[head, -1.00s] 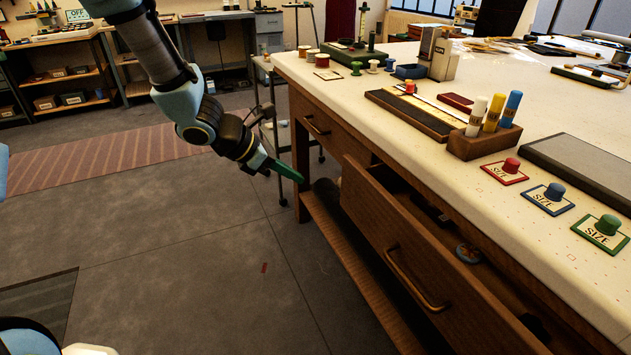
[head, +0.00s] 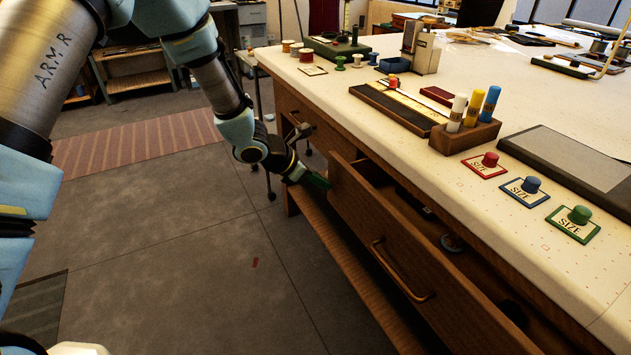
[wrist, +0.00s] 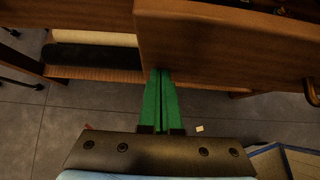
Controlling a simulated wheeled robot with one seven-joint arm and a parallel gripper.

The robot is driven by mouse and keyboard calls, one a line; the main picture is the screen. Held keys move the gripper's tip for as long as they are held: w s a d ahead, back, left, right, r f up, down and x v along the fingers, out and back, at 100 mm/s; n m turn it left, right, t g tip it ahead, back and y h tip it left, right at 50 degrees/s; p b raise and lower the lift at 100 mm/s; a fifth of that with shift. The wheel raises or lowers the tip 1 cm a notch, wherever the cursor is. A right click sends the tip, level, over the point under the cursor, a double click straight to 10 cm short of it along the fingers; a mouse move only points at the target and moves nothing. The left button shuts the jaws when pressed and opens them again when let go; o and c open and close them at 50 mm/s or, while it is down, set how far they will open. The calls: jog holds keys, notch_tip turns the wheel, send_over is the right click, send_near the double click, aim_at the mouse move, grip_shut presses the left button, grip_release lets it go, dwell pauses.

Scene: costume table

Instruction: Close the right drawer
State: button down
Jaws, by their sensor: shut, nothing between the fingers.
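The right drawer (head: 415,262) is a wooden drawer under the table's near side. It stands pulled out, and its inside shows behind the front. Its brass handle (head: 402,272) is on the front panel. My gripper (head: 318,181) has green fingers and is at the left end of the drawer front. In the wrist view the fingers (wrist: 161,95) lie side by side, shut with nothing between them. Their tips are at the lower edge of the drawer front (wrist: 222,50); I cannot tell whether they touch it.
The left drawer (head: 303,121) looks shut. The table top (head: 420,160) holds a wooden block with marker tubes (head: 465,136), a long dark tray (head: 397,110) and several spools. A low wooden shelf (head: 340,262) runs beneath the drawers.

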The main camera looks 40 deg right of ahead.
jog(key=shift+d, duration=0.1)
jog(key=s+d, duration=0.1)
jog(key=d, duration=0.2)
jog(key=s+d, duration=0.1)
jog(key=d, duration=0.2)
jog(key=s+d, duration=0.1)
jog(key=d, duration=0.2)
jog(key=shift+d+b, duration=0.1)
jog(key=shift+b, duration=0.3)
jog(key=shift+s+d+r, duration=0.1)
jog(key=shift+d+r, duration=0.05)
